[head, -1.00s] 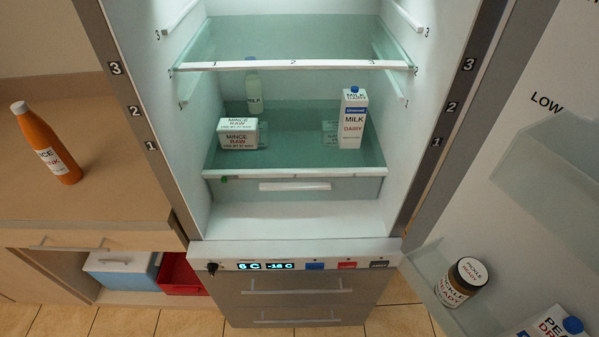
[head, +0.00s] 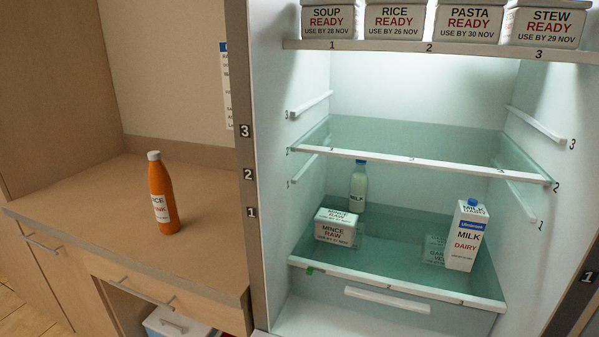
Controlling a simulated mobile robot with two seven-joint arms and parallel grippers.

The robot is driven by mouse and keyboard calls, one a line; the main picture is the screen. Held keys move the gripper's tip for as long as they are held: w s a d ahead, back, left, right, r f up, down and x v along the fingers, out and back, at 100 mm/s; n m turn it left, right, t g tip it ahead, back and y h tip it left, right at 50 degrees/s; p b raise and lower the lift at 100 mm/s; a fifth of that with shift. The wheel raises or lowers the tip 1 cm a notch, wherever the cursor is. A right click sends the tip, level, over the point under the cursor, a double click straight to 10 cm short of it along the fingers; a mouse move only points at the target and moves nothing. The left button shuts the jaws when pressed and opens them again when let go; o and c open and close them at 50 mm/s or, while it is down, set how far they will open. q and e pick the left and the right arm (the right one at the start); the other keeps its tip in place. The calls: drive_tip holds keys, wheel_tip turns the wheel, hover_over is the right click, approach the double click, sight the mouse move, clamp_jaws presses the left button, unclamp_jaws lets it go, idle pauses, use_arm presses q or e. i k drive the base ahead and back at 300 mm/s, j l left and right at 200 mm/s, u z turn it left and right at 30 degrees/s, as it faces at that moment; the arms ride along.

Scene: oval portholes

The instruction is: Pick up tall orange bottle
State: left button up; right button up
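The tall orange bottle (head: 161,196) has a white cap and a white label. It stands upright on the wooden counter (head: 90,207), left of the open fridge. Nothing touches it. Neither of my grippers shows in the head view.
The open fridge (head: 247,190) stands right of the counter. Its lower shelf (head: 395,288) holds a mince box (head: 335,228), a milk bottle (head: 358,187) and a milk carton (head: 466,236). Ready-meal boxes (head: 396,22) line the top shelf. The counter around the bottle is clear.

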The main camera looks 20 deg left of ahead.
sight(159, 178)
drive_tip(key=u, duration=1.5)
drive_tip(key=z, duration=0.9)
drive_tip(key=i+j+z, duration=0.1)
drive_tip(key=j+z, duration=0.2)
drive_tip(key=z, duration=0.15)
drive_tip(key=j+z, duration=0.65)
drive_tip(key=z, duration=0.2)
drive_tip(key=j+z, duration=0.4)
drive_tip(key=k+l, duration=0.05)
